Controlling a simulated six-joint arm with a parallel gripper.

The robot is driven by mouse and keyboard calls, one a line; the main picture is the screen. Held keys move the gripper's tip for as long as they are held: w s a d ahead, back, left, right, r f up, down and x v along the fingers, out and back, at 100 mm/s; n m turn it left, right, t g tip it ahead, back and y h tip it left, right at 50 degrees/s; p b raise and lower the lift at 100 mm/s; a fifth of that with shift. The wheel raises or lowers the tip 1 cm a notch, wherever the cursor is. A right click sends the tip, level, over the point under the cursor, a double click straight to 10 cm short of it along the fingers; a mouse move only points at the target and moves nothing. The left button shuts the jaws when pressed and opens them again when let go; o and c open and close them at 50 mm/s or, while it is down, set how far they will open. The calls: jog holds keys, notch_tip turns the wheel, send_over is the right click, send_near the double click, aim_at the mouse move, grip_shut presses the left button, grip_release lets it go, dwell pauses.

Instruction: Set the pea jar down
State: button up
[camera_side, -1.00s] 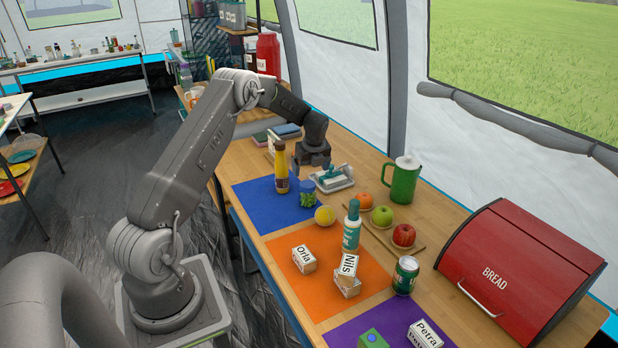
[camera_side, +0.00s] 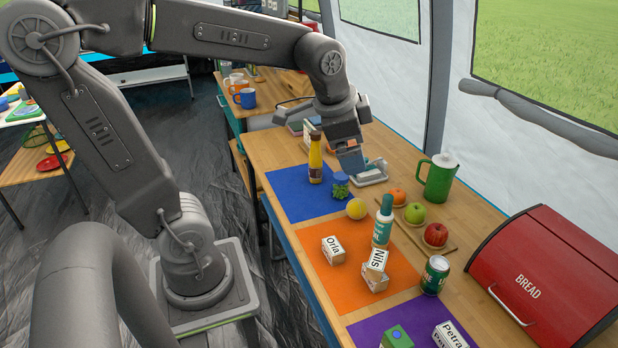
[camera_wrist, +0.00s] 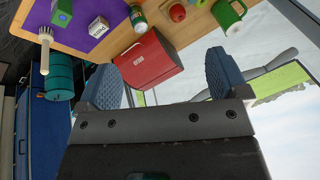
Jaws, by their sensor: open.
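The pea jar (camera_side: 340,190), small with a blue lid and green contents, stands on the blue mat (camera_side: 290,190) near its right edge. My gripper (camera_side: 350,163) is open, just above and behind the jar in the side view. Its fingers overlap the picture close to the lid, and I cannot tell whether they touch it. In the wrist view my gripper (camera_wrist: 163,75) has its two blue-grey fingers wide apart with nothing held between them. The jar is not visible in the wrist view.
A yellow bottle (camera_side: 315,160) stands left of the jar, and a butter dish (camera_side: 373,177) is right of it. Fruit, a green jug (camera_side: 438,180) and a red bread box (camera_side: 545,275) are farther right. The blue mat's left part is clear.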

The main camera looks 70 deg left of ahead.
jog(key=s+d+f+n+t+h, duration=0.1)
jog(key=s+d+n, duration=0.3)
jog(key=s, duration=0.6)
jog(key=shift+d+f+n, duration=0.3)
jog(key=shift+d+f, duration=0.05)
jog(key=shift+d, duration=0.35)
